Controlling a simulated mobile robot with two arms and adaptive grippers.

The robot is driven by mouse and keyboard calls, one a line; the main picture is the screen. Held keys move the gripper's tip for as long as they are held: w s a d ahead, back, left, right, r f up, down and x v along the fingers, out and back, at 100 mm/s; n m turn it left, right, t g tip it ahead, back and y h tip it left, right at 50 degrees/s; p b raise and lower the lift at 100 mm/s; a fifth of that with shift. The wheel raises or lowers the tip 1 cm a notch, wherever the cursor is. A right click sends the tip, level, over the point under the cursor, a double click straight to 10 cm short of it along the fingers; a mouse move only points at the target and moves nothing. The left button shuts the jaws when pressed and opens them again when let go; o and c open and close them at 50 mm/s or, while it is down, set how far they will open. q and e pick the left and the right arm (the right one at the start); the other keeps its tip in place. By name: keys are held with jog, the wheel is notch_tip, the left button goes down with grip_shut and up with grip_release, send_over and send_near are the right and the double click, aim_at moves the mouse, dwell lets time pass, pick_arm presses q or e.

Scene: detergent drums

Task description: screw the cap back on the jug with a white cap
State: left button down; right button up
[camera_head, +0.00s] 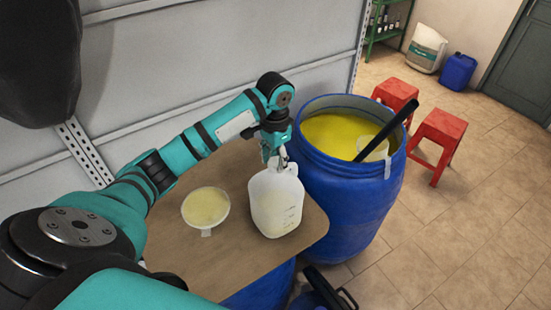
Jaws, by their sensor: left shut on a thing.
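The white jug (276,206) is translucent, with marks down its side and pale liquid inside. It stands upright near the right end of the brown tabletop (165,235). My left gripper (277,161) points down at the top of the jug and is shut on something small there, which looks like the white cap. The fingers hide most of the cap and the jug's mouth, so I cannot tell how the cap sits on the neck. My right gripper is out of view.
A sieve or shallow bowl (205,208) with pale yellow inside lies left of the jug. An open blue drum (343,200) of yellow liquid stands close on the right, a black-handled tool (393,128) leaning in it. Red stools (438,135) stand beyond. A grey panel wall (200,50) is behind.

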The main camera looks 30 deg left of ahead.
pick_arm(q)
jog(key=shift+s+f, duration=0.1)
jog(key=m, duration=0.4)
jog(key=shift+m, duration=0.8)
jog(key=shift+f, duration=0.1)
jog(key=m, duration=0.3)
jog(key=shift+a+m, duration=0.1)
jog(key=shift+m, duration=0.2)
jog(key=c, duration=1.1)
grip_release()
jog(key=o, duration=0.8)
